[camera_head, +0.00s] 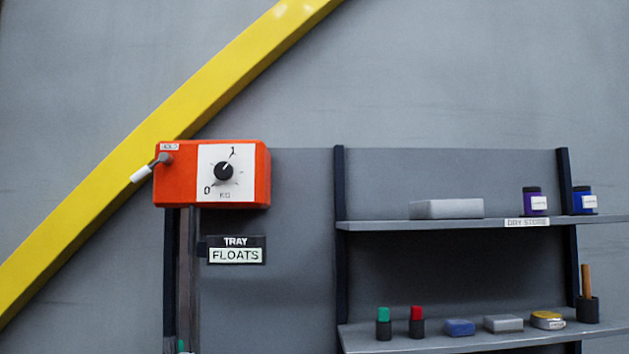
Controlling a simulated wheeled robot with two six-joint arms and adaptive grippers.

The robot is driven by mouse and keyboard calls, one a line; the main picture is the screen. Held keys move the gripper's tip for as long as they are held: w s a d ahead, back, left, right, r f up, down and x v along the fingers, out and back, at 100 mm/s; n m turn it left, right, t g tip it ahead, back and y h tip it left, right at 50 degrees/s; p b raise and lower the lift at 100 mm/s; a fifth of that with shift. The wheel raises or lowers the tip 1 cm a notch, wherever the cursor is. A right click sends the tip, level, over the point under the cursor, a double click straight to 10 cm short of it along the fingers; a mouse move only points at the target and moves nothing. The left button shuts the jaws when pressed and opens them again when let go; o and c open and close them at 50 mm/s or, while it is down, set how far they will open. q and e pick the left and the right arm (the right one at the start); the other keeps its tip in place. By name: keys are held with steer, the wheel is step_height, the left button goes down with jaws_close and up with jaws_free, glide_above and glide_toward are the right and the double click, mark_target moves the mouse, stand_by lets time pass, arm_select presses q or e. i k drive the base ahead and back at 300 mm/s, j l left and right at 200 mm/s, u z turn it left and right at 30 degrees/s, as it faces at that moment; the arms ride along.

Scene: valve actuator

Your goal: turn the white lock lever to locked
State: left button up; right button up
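The white lock lever (141,174) sticks out from the upper left of an orange actuator box (179,190). It slants down and to the left from a grey pivot (164,158), under a small label that seems to read "HOLD". The box's white face plate (245,188) carries a black knob (223,171) between the marks 0 and 1. The knob's pointer seems to point up toward the 1. Neither of my grippers is in view, and nothing touches the lever.
The box stands on a dark post (185,290) with a sign (236,255) reading "TRAY FLOATS". To the right, a shelf (400,226) holds a grey block and jars; a lower shelf (400,345) holds several small items. A yellow beam (220,90) crosses behind the box.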

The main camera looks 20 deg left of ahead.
mark_target(166, 159)
steer(key=j+z, duration=0.2)
steer(key=j, duration=0.25)
steer(key=j+z, duration=0.25)
steer(key=j, duration=0.2)
steer(key=k+j+z, duration=0.2)
steer(key=j, duration=0.2)
steer(key=j+z, duration=0.2)
steer(key=j, duration=0.25)
steer(key=k+j+z, duration=0.45)
steer(key=j, duration=0.3)
steer(key=k+j+z, duration=0.2)
steer(key=j, duration=0.15)
steer(key=k+j+z, duration=0.2)
steer(key=j, duration=0.15)
steer(key=i, duration=0.1)
